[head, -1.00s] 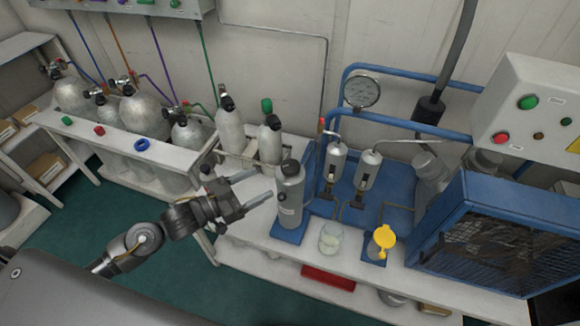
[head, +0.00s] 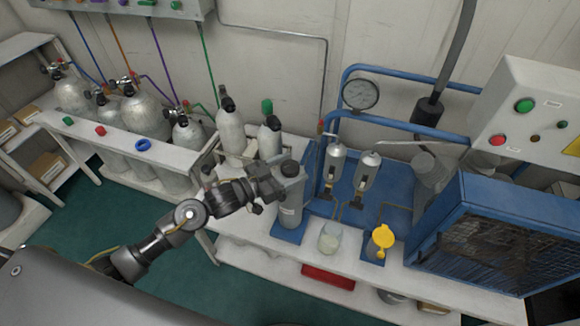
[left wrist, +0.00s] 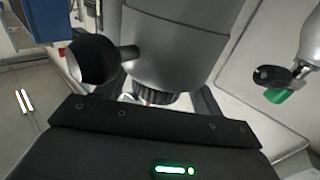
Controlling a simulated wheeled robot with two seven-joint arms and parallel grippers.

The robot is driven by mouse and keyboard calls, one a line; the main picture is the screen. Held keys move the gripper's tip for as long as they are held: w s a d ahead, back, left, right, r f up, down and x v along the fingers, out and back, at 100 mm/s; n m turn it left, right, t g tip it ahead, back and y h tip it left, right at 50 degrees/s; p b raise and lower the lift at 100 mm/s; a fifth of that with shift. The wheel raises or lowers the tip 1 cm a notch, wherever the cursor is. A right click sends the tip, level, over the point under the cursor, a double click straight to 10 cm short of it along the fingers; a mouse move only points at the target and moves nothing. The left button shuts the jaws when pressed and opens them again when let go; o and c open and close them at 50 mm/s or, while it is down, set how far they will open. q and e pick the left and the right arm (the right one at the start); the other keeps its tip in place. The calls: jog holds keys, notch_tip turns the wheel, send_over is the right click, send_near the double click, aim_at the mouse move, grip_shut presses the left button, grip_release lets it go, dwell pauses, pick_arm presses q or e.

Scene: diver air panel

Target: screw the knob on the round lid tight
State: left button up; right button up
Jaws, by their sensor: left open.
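A grey upright canister (head: 291,212) with a dark round cap (head: 290,167) stands on a blue base on the bench. In the left wrist view its grey body (left wrist: 185,45) fills the upper middle, with the dark ribbed cap (left wrist: 155,97) at its end. A round black knob (left wrist: 97,60) sticks out sideways from the body on a short stem. My left gripper (head: 280,182) is open at the canister's upper part, just below the cap. Its fingers show on both sides in the wrist view; contact cannot be told. My right gripper is not in view.
A glass jar (head: 330,238) and a yellow-topped item (head: 383,237) stand to the right. Filter cylinders (head: 335,165) and a blue caged compressor (head: 490,230) are behind and right. Gas cylinders (head: 229,130) stand behind left. Green floor lies in front of the bench.

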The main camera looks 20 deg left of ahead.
pick_arm(q)
jog(key=shift+w+d, duration=0.15)
jog(key=c, duration=1)
